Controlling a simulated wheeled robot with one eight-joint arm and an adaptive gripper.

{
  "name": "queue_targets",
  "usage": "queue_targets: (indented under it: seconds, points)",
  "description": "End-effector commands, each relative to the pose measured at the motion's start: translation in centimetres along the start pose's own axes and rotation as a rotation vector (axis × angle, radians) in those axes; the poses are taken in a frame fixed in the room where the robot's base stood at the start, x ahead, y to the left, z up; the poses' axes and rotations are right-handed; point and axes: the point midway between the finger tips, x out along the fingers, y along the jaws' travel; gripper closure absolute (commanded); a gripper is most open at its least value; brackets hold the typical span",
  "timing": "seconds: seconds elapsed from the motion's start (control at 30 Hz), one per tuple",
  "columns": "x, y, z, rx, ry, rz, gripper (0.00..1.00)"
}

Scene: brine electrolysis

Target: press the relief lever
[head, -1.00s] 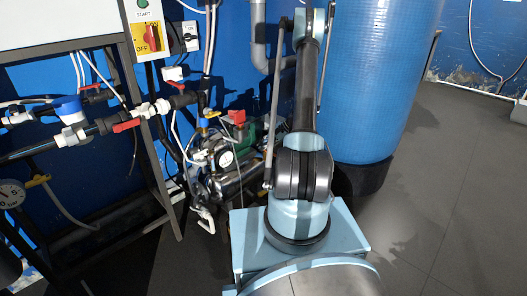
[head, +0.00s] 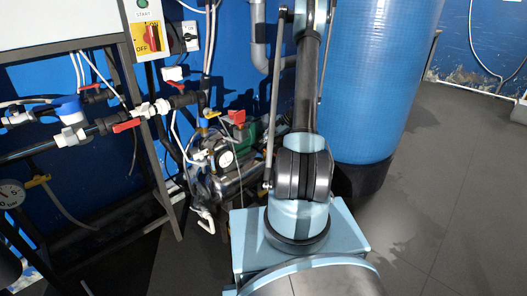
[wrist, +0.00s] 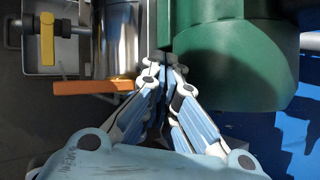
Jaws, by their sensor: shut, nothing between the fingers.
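In the wrist view, an orange lever (wrist: 95,87) sticks out to the left of my gripper (wrist: 165,62), close beside its fingers. I take it as the relief lever, though no label shows. Its right end meets the fingers' outline, and I cannot tell if they touch. My gripper is shut and empty, its tips beside the green pump body (wrist: 215,50). In the head view my gripper is out of frame. A red handle (head: 236,117) shows there near the pump, and I cannot tell if it is the same lever.
A shiny metal cylinder (wrist: 118,40) and a yellow handle (wrist: 47,40) lie left of my gripper. The blue tank (head: 380,80) stands right of my arm. Pipes with a red-handled valve (head: 126,125) and a gauge (head: 12,193) are at left. The floor at right is clear.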

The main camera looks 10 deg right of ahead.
Motion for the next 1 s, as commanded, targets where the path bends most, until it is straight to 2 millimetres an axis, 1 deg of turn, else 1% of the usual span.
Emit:
queue_targets:
  seconds: [0.2,0.33,1.0]
  points:
    - [-1.2,-0.9,0.9,0.0,0.0,0.0,1.0]
    - [-1.6,-1.2,1.2,0.0,0.0,0.0,1.0]
    - [-1.7,-1.3,1.2,0.0,0.0,0.0,1.0]
